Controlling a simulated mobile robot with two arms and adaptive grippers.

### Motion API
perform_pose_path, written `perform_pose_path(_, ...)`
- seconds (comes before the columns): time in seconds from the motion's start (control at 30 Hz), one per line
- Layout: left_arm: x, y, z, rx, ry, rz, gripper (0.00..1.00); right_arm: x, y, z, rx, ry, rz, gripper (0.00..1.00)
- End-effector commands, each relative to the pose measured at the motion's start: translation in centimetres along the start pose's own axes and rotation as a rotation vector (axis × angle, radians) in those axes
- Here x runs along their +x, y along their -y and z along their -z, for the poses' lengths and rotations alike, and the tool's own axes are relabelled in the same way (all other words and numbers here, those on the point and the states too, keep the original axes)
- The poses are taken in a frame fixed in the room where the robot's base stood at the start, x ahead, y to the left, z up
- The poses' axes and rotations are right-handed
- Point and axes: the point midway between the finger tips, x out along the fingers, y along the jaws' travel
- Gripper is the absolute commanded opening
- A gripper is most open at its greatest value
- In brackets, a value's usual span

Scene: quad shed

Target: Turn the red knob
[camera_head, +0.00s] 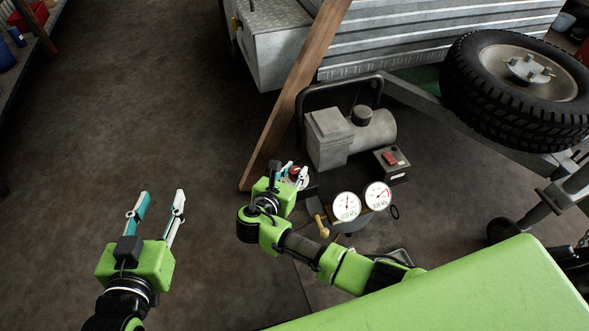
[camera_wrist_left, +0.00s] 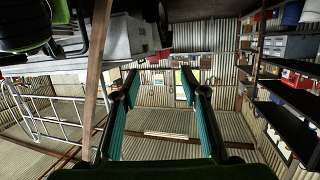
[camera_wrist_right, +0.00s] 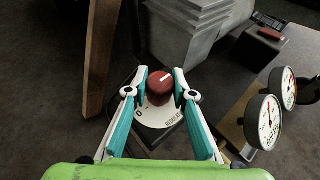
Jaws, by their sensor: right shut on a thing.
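The red knob (camera_wrist_right: 160,86) sits between the fingertips of my right gripper (camera_wrist_right: 160,83) in the right wrist view. It has a white pointer line on top and stands on a round white dial plate (camera_wrist_right: 160,112) with lettering. My right gripper is shut on it, one finger on each side. In the head view the knob (camera_head: 295,171) shows small and partly hidden by my right gripper (camera_head: 292,174). My left gripper (camera_head: 160,200) is open and empty above the floor at the left; its fingers stand wide apart in the left wrist view (camera_wrist_left: 158,75).
A grey compressor (camera_head: 345,135) with a black frame stands behind the knob. Two white gauges (camera_head: 347,206) are to its right, near a red switch box (camera_head: 390,163). A wooden post (camera_head: 295,95) leans close by on the left. Floor around my left gripper is clear.

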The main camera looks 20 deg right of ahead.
Motion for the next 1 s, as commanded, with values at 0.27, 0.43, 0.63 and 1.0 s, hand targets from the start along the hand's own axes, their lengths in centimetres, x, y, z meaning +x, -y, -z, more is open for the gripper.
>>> perform_pose_path(0.27, -0.2, 0.2, -1.3, 0.0, 0.061, 0.004, 0.4, 0.0, 0.0, 0.0, 0.02, -0.001, 0.048, 0.02)
perform_pose_path(0.43, -0.2, 0.2, -1.5, 0.0, 0.067, 0.004, 0.4, 0.0, 0.1, 0.1, 0.022, -0.001, 0.053, 0.02)
perform_pose_path(0.63, -0.2, 0.2, -1.5, 0.0, 0.066, 0.004, 0.4, 0.0, 0.1, 0.1, 0.022, -0.001, 0.053, 0.02)
perform_pose_path(1.0, -0.2, 0.2, -1.4, 0.0, 0.065, 0.004, 0.4, 0.0, 0.0, 0.0, 0.021, 0.0, 0.052, 0.41)
